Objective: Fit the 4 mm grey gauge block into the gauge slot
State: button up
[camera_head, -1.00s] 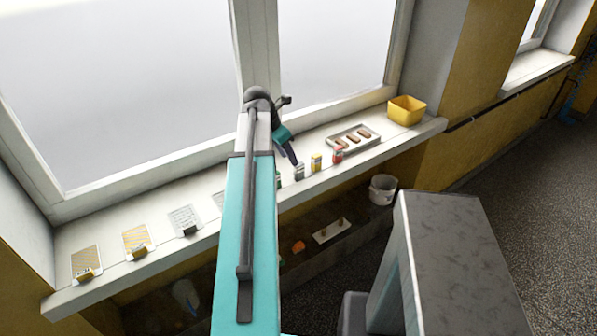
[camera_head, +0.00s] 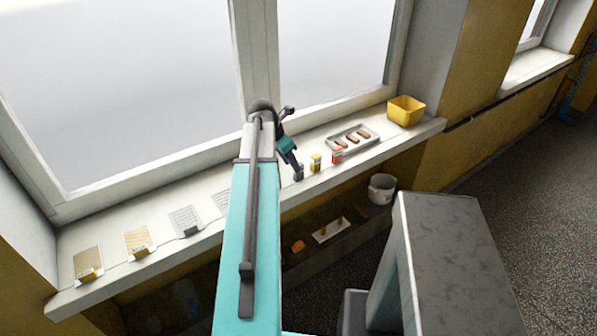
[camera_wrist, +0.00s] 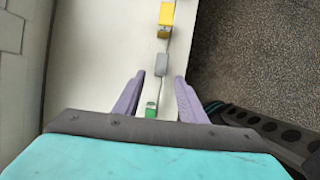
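The grey gauge block (camera_wrist: 161,64) stands on the white sill, just beyond my fingertips in the wrist view. In the head view the grey block (camera_head: 299,174) is partly hidden by my gripper (camera_head: 294,166). My gripper (camera_wrist: 160,76) is open, with its two purple fingers apart and nothing held between them. A green block (camera_wrist: 151,110) shows lower down between the fingers, and a yellow block (camera_wrist: 166,18) stands beyond the grey one. I cannot make out the gauge slot in either view.
A red block (camera_head: 337,156), a tray (camera_head: 352,138) with brown pieces and a yellow bin (camera_head: 406,110) stand to the right on the sill (camera_head: 110,285). Several cards lie at the left. Window panes rise behind. A white bucket (camera_head: 382,188) is below.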

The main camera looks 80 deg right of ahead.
jog(key=shift+p+x, duration=0.3)
jog(key=shift+x, duration=1)
grip_shut()
